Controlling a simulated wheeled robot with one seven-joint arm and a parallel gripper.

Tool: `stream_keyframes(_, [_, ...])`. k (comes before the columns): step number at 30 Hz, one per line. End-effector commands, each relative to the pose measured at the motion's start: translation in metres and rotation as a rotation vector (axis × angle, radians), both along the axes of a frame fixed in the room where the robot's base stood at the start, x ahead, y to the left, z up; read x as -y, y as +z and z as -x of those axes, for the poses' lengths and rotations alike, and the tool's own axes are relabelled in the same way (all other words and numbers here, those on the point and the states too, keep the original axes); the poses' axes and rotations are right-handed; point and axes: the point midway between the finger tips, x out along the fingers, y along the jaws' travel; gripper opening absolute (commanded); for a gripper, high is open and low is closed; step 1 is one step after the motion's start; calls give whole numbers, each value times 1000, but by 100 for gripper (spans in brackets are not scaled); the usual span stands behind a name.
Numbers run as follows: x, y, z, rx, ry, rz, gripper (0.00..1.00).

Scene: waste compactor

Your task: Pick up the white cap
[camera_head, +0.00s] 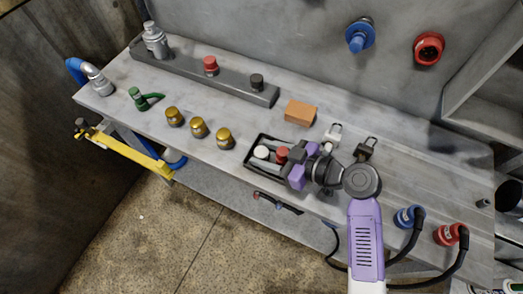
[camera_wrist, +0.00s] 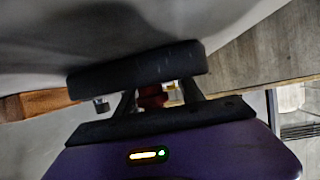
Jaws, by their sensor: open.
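The white cap (camera_head: 262,152) sits in a small black tray (camera_head: 262,173) near the front edge of the bench. A red cap (camera_head: 282,155) sits beside it on the right, close to my fingers. My gripper (camera_head: 291,163) is open over the right part of the tray, just right of the white cap, and hides that part. In the wrist view, my dark gripper parts (camera_wrist: 150,92) show with a red object (camera_wrist: 152,98) behind them. I cannot make out the white cap there.
An orange-brown block (camera_head: 300,113) lies behind the tray. Several brass knobs (camera_head: 199,127) stand to the left. A grey rail (camera_head: 235,86) with a red cap (camera_head: 210,65) and a dark cap runs behind. Blue (camera_head: 408,216) and red (camera_head: 447,234) connectors with black cables are at right.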

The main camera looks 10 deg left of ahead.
Motion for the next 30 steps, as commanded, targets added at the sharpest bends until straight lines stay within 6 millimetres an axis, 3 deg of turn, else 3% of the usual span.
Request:
stream_keyframes(1, [0,0,0,0,0,0,45])
stream_keyframes(8, [0,0,0,0,0,0,0])
stream_keyframes(20, [1,5,0,2,1,1,0])
stream_keyframes(26, [0,28,0,5,1,0,0])
stream_keyframes(30, [1,56,-1,7,1,1,0])
